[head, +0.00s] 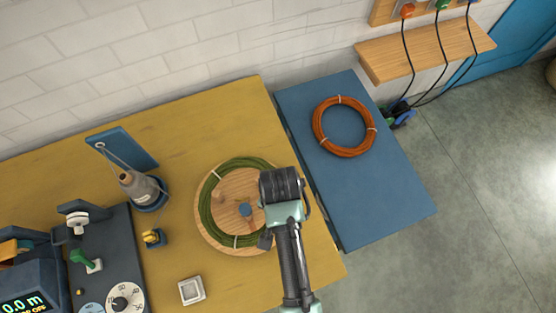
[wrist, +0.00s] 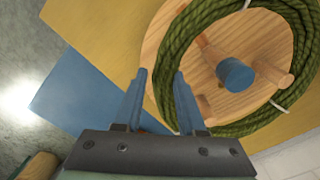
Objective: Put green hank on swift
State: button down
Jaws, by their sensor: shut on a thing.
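The green hank (head: 206,205) is a coiled ring lying over the swift (head: 228,188), a round wooden disc with pegs and a blue hub. The wrist view shows the hank (wrist: 172,50) running around the pegs and hub of the swift (wrist: 255,38). White ties bind the coil. My gripper (head: 265,239) is at the near right edge of the disc. In the wrist view my gripper (wrist: 160,85) has a strand of the hank between its blue fingers. Its arm hides part of the disc's right side in the head view.
An orange hank (head: 345,150) lies on the blue board (head: 400,205) to the right. A grey cone (head: 138,188), a yellow-topped small part (head: 152,237), a white square switch (head: 192,290) and a dark device with a dial (head: 122,298) stand to the left.

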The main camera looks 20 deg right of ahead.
jog(key=shift+f, duration=2)
jog(key=shift+f, duration=0.15)
jog(key=c, duration=0.5)
grip_release()
